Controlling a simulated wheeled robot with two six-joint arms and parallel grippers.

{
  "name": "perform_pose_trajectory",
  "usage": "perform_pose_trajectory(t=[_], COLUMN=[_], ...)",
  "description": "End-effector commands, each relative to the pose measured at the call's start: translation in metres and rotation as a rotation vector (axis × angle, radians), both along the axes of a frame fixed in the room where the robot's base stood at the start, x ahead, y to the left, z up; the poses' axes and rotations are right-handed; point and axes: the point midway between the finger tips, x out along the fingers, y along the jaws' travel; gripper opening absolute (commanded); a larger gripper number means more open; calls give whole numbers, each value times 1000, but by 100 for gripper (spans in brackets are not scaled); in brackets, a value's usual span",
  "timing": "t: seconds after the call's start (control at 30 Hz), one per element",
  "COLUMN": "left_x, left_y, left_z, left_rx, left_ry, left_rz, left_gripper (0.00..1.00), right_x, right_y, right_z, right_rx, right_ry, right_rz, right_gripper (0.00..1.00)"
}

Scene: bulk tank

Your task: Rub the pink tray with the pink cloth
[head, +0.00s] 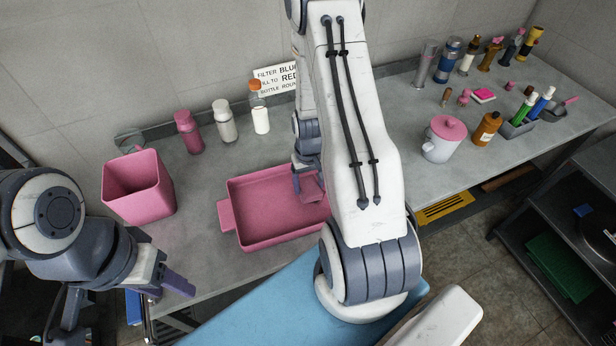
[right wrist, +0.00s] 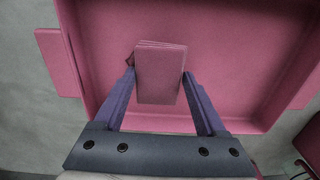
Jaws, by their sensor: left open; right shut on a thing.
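The pink tray (head: 262,217) lies on the grey counter, partly hidden behind my right arm in the head view. Its pink floor and walls fill much of the right wrist view (right wrist: 225,60). The pink cloth (right wrist: 160,72) looks like a folded pad between the fingers of my right gripper (right wrist: 160,85), which is shut on it. In the head view the cloth (head: 312,190) is over the tray's right part; I cannot tell whether it touches the floor. My left gripper (head: 172,285) is open and empty near the counter's front left edge.
A pink bin (head: 138,188) stands left of the tray. A pink bottle (head: 188,132), a white bottle (head: 224,122) and an orange-capped bottle (head: 260,112) stand behind it. A pink-lidded pot (head: 443,138) and several bottles are at the right. Counter shows free between bin and tray.

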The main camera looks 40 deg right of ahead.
Motion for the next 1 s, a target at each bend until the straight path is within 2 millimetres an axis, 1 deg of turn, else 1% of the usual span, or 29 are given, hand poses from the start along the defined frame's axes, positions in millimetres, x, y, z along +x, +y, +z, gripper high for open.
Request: perform_pose_trajectory(t=[0.03, 0.17, 0.27, 0.3, 0.33, 0.37, 0.5, 0.57, 0.7, 1.0], left_x=[0, 0, 0, 0, 0, 0, 0, 0, 0, 0], left_y=[0, 0, 0, 0, 0, 0, 0, 0, 0, 0], left_z=[-8, -18, -26, -25, -23, -22, -23, -23, -26, -23], left_rx=[0, 0, 0, 0, 0, 0, 0, 0, -1, 0], left_ry=[0, 0, 0, 0, 0, 0, 0, 0, -1, 0], left_rz=[0, 0, -1, -1, -1, -1, -1, -1, -1, 0], left_gripper=[50, 50, 50, 50, 50, 50, 50, 50, 50, 50], right_x=[0, -1, -2, -2, -1, -1, 1, 2, 1, -5], right_y=[-1, -2, -3, -5, -8, -9, -16, -20, -29, -14], right_z=[-9, -21, -33, -35, -29, -28, -34, -31, -33, -34], right_rx=[0, 0, 1, 0, -1, -1, 0, 0, 0, 1], right_ry=[0, 0, 2, 1, -3, -2, 1, -1, -1, 2], right_rz=[-1, -4, -6, -7, -6, -4, 4, 9, 9, -9], right_gripper=[22, 22, 22, 22, 23, 14, 13, 13, 13, 13])
